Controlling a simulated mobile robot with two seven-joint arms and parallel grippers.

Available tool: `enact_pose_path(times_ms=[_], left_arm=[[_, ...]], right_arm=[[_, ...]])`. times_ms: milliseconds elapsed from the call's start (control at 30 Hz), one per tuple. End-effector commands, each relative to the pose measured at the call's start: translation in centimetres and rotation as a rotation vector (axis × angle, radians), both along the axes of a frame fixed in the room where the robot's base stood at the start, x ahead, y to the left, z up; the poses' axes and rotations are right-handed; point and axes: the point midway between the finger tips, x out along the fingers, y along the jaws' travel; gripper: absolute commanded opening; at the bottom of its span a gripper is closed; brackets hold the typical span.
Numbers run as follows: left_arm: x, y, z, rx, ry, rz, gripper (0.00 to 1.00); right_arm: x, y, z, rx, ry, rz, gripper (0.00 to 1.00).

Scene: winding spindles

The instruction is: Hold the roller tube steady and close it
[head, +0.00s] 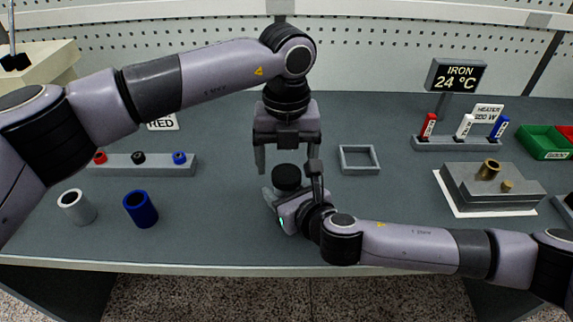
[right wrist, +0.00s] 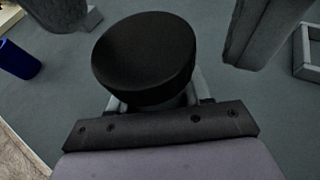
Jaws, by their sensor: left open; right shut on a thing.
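The black roller tube (head: 287,178) stands upright near the middle of the bench. Its top looks dark and flat, and I cannot tell whether that is a seated lid. In the right wrist view the wide black round top (right wrist: 145,58) hides most of the body. My right gripper (head: 283,196) is shut on the tube from the front right. My left gripper (head: 287,164) points down above the tube, open, with one finger on each side of its top. In the right wrist view, the left gripper's fingers (right wrist: 255,35) show apart from the black top.
A grey rack (head: 150,171) with red, black and blue pieces lies at left. A white tube (head: 76,207) and a blue tube (head: 140,209) stand before it. A square grey frame (head: 359,171) lies right of my grippers. A grey block fixture (head: 492,191) stands further right.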

Motion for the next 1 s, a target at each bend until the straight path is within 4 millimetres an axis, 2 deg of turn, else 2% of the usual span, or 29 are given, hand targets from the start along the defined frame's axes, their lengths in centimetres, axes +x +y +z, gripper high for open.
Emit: enact_pose_path(times_ms=[100, 167, 567, 667, 1000], left_arm=[[0.0, 0.0, 1.7, 0.000, -0.002, 0.000, 0.81], [0.0, 0.0, 2.2, 0.000, -0.001, 0.000, 0.81], [0.0, 0.0, 2.5, 0.001, 0.001, 0.030, 0.79], [0.0, 0.0, 2.9, 0.000, 0.000, 0.109, 0.79], [0.0, 0.0, 5.0, 0.000, 0.000, 0.552, 0.79]], right_arm=[[0.0, 0.0, 0.0, 0.000, 0.001, 0.000, 0.00], [0.0, 0.0, 0.0, 0.000, 0.001, 0.000, 0.00], [0.0, 0.0, 0.0, 0.000, 0.001, 0.000, 0.00], [0.0, 0.0, 0.0, 0.000, 0.001, 0.000, 0.00], [0.0, 0.0, 0.0, 0.000, 0.001, 0.000, 0.00]])
